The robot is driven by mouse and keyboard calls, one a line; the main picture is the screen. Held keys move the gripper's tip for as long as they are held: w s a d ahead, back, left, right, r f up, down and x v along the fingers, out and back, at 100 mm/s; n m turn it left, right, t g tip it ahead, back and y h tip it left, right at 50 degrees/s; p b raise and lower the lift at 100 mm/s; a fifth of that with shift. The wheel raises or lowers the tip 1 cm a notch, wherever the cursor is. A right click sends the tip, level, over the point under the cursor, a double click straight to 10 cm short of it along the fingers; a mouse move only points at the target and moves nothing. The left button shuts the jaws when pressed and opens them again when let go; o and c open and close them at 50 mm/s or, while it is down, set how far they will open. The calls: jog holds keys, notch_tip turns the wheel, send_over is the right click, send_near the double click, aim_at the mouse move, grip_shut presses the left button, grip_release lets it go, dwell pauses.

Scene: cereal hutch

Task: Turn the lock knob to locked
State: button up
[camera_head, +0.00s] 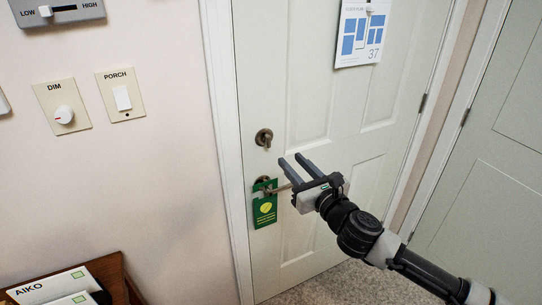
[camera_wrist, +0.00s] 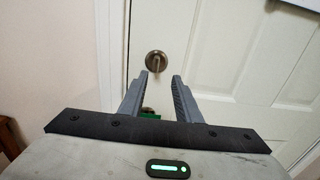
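The lock knob (camera_head: 264,138) is a dark bronze thumb-turn on a round plate, on the left side of a pale green-white door (camera_head: 304,120), above the door handle. In the wrist view the lock knob (camera_wrist: 156,62) is straight ahead, just beyond and between the fingertips. My gripper (camera_head: 291,162) is open and empty, its two grey fingers pointing toward the door, to the lower right of the knob in the head view. The fingers (camera_wrist: 161,76) look apart from the knob in both views. Its exact turn angle is too small to tell.
A door handle (camera_head: 270,189) with a green hanging tag (camera_head: 264,209) is just below the knob, close to my gripper. A floor-plan sheet (camera_head: 362,32) hangs higher on the door. Left wall holds a DIM dial (camera_head: 64,114) and PORCH switch (camera_head: 122,98).

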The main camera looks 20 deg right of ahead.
aim_at(269, 140)
jog(key=w+b, duration=0.1)
jog(key=w, duration=0.3)
jog(key=w+b, duration=0.1)
jog(key=w, duration=0.3)
jog(key=w+a+b, duration=0.1)
jog(key=w, duration=0.3)
jog(key=shift+a+r, duration=0.1)
grip_shut()
